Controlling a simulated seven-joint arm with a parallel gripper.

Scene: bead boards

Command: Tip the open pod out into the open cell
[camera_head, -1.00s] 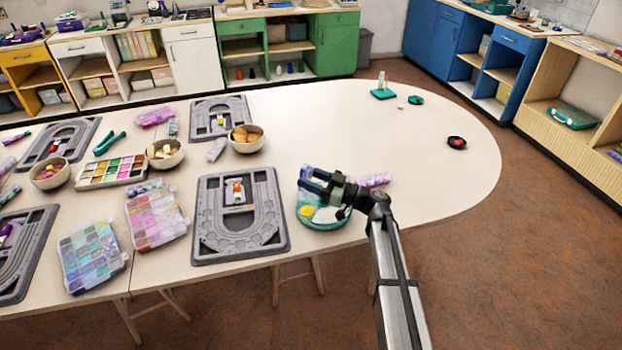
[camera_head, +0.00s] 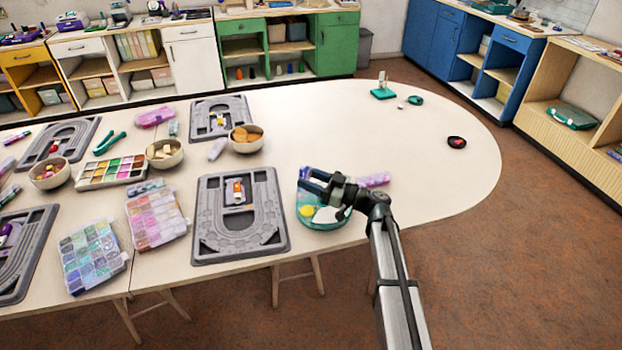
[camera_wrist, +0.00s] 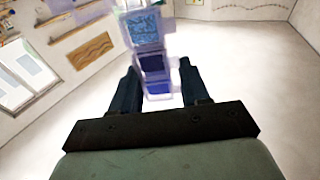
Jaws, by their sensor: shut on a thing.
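In the wrist view the pod (camera_wrist: 153,62) stands between the fingers as a strip of small compartments with light blue and dark blue contents. My gripper and the pod hide part of the dish, and I cannot tell which cell is open.
A purple pod strip (camera_head: 374,180) lies just right of my gripper. A grey bead board (camera_head: 210,245) lies to the left, with bead boxes (camera_head: 155,220) and bowls (camera_head: 247,147) beyond. A dark round dish (camera_head: 457,142) is at the right. The table's right half is mostly clear.

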